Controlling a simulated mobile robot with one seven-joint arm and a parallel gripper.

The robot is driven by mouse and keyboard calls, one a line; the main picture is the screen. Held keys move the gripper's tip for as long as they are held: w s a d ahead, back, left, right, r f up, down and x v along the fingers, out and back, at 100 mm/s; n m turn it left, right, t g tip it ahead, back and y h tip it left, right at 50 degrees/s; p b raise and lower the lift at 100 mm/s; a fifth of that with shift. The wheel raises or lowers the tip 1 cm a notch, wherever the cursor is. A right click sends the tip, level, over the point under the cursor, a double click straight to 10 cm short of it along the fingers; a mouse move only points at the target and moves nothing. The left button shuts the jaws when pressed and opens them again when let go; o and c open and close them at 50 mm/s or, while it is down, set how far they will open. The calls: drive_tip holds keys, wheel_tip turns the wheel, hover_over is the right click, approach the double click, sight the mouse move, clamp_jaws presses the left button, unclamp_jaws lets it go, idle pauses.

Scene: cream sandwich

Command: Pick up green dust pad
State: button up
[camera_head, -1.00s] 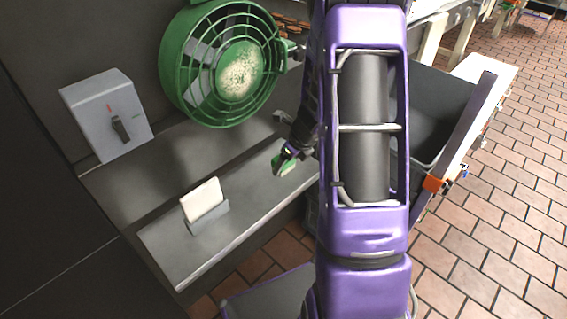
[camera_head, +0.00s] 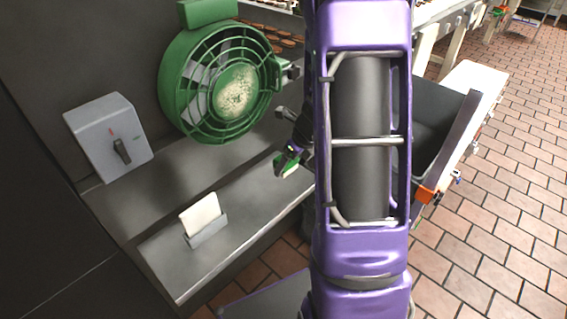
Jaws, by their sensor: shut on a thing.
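The green dust pad (camera_head: 287,167) is small, with a green face and a pale edge. It sits at the tip of my gripper (camera_head: 289,157), left of my purple arm. My gripper is shut on the pad and holds it over the right part of the grey metal shelf (camera_head: 243,205). The fingers are small and dark here, and my arm hides part of the wrist. I cannot tell exactly how high above the shelf the pad is.
A white pad (camera_head: 200,215) stands in a grey holder (camera_head: 207,232) on the shelf. A green fan (camera_head: 232,90) is behind my gripper. A grey switch box (camera_head: 108,138) is on the left wall. A dark bin (camera_head: 432,120) is right of my arm.

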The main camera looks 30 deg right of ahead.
drive_tip(key=s+d, duration=0.3)
drive_tip(key=s, duration=0.5)
drive_tip(key=s+d+b, duration=0.1)
drive_tip(key=s+d, duration=0.2)
drive_tip(key=s, duration=0.5)
drive_tip(key=shift+s, duration=0.2)
drive_tip(key=shift+f, duration=0.1)
